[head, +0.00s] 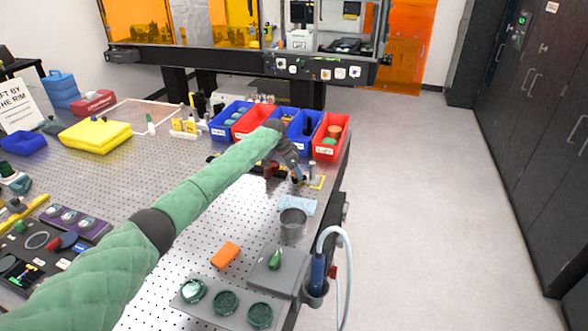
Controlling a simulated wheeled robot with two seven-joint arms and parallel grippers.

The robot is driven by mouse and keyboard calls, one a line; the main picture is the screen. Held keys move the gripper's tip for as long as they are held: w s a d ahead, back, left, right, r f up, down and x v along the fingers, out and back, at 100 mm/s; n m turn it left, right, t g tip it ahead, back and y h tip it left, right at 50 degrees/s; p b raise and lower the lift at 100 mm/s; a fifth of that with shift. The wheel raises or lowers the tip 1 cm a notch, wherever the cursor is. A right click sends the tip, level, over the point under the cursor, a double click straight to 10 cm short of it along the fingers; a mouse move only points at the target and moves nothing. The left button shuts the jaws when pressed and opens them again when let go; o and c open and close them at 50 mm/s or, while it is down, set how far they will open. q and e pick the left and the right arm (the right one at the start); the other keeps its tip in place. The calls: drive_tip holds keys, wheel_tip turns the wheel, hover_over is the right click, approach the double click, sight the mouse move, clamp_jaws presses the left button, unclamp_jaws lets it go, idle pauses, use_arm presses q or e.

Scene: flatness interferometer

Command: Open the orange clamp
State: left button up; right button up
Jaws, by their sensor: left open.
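My left arm, in a green padded sleeve, reaches from the lower left across the perforated metal table. My left gripper (296,176) is open, low near the table's right edge, in front of the coloured bins. Small dark and reddish parts sit close around its fingers, too small and covered to tell apart. I cannot make out a clear orange clamp there; the gripper may hide it. A plain orange block-like object (225,255) lies flat on the table nearer to me, well apart from the gripper. My right gripper is not in view.
Blue and red bins (329,147) stand behind the gripper. A metal cup (293,225) on the right and a grey box (272,273) with a green knob stand nearer. A holder with round dark pieces (226,303) lies in front. The table middle is mostly clear.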

use_arm(q)
drive_tip(key=shift+a, duration=0.15)
drive_tip(key=shift+s+a+r, duration=0.1)
drive_tip(key=c, duration=0.3)
drive_tip(key=shift+r, duration=0.1)
drive_tip(key=c, duration=0.7)
drive_tip(key=shift+s, duration=0.1)
